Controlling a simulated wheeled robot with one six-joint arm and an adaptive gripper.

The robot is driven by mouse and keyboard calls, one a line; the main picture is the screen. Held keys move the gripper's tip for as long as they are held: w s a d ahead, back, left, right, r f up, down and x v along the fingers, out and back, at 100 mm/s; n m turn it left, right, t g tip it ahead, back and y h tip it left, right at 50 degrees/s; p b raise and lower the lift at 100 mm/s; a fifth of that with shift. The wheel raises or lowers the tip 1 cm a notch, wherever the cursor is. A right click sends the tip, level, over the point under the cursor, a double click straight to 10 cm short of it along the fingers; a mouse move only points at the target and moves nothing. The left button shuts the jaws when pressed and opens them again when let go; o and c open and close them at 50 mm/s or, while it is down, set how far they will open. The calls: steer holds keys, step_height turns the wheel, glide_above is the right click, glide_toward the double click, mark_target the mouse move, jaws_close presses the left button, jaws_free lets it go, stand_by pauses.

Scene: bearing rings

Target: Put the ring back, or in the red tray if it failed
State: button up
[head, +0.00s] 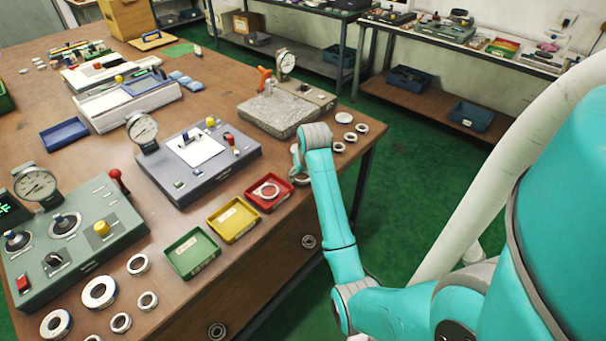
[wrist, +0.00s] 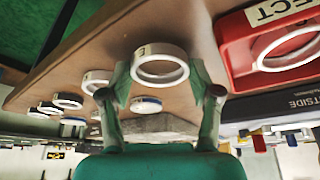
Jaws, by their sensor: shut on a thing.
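In the wrist view, my gripper (wrist: 161,84) has its two fingers on either side of a pale metal ring (wrist: 160,54) and is shut on it. A small dark mark shows on the ring's outer side. The ring is over the brown bench top, near its edge; whether it touches the wood I cannot tell. The red tray (wrist: 236,48) is to the right of the ring, with a label partly reading "ECT" and another ring (wrist: 290,47) lying in it. In the head view the red tray (head: 284,198) is just left of my arm's end, which hides most of my gripper.
Yellow (head: 233,220) and green (head: 192,252) trays stand in line with the red one. Several loose rings (head: 343,118) lie by a granite gauge stand (head: 277,112); more lie at front left. Grey (head: 198,160) and green (head: 75,240) dial-gauge testers occupy the bench.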

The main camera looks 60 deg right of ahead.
steer(key=shift+f, duration=0.15)
steer(key=o, duration=1.3)
